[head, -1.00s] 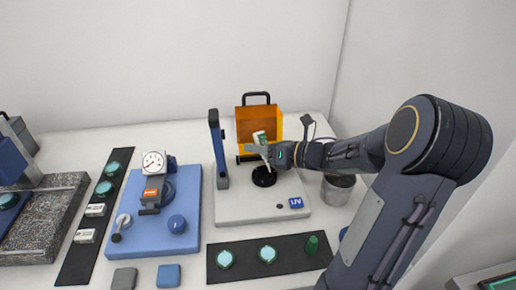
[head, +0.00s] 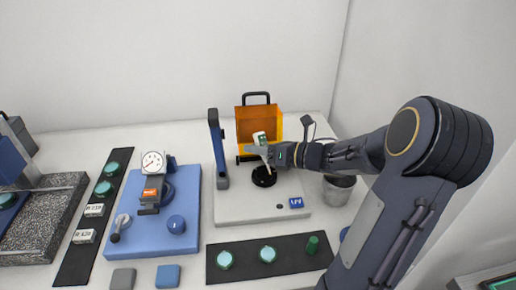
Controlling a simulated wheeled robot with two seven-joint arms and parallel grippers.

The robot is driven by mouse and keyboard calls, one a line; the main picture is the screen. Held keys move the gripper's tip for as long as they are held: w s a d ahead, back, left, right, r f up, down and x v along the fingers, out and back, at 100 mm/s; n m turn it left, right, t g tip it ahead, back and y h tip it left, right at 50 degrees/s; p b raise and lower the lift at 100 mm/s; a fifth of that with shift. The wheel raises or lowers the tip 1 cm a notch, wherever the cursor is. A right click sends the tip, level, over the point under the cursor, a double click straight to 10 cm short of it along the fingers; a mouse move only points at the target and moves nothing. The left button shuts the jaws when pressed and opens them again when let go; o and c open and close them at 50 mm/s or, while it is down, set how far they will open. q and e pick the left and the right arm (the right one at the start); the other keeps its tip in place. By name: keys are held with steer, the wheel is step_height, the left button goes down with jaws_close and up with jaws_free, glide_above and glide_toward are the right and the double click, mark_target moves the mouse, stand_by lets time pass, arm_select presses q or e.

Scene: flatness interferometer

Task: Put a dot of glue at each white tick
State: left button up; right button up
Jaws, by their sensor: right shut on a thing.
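My right gripper (head: 266,153) is shut on a small white and green glue dispenser (head: 260,138). It holds the dispenser tilted, its narrow tip pointing down over a black round holder (head: 264,178). I cannot tell whether the tip touches anything there. The holder stands on a light grey base plate (head: 240,211), in front of an orange shield (head: 250,114). The white ticks are too small to make out, and the gripper partly covers the area above the holder. My left gripper is not in view.
A dark blue post (head: 218,150) stands left of the holder. A metal cup (head: 337,192) is on the right. A dark mat (head: 246,249) with teal discs lies in front. A blue plate (head: 150,238) with a dial gauge (head: 154,162) is on the left.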

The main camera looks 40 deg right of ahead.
mark_target(258, 139)
stand_by(0.4)
steer(key=shift+r+p, duration=0.7)
steer(key=shift+r, duration=1.1)
steer(key=shift+f, duration=0.1)
